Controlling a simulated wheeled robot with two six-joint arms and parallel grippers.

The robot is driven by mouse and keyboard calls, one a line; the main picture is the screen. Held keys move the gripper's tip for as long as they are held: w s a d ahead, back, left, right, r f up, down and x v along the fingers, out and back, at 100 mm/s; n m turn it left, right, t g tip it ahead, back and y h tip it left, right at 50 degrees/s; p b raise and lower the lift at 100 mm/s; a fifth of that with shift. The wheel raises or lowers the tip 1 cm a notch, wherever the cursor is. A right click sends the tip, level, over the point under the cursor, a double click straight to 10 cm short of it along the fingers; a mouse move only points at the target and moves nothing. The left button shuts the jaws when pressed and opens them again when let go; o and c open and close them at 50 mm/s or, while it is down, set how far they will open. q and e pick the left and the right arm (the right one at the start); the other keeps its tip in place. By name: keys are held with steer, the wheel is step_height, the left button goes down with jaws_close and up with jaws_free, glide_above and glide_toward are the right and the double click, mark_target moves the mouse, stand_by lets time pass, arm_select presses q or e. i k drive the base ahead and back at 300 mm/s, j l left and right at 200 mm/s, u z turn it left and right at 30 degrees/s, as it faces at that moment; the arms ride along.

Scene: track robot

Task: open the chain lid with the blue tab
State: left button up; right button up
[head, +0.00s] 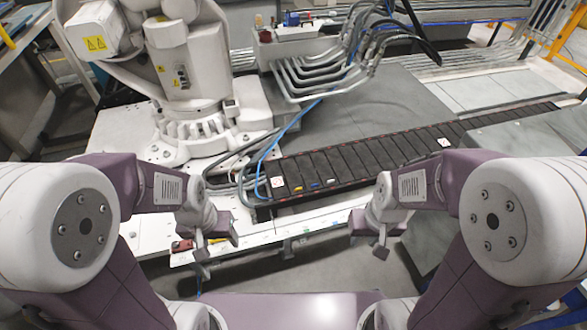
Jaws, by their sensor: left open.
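The black cable chain (385,158) runs from the lower middle toward the upper right, its lids side by side in a row.
A large white robot arm (185,70) stands on a base at the upper left. Blue and black cables (262,165) curve beside the chain's left end. Bent grey pipes (330,72) rise behind the chain. A red object (181,246) lies near my left gripper.

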mark_target(309, 174)
steer(key=i+j+z, duration=0.3)
steer(key=i, duration=0.3)
steer(key=i+j+z, duration=0.3)
steer(key=i+j, duration=0.2)
steer(key=i, duration=0.05)
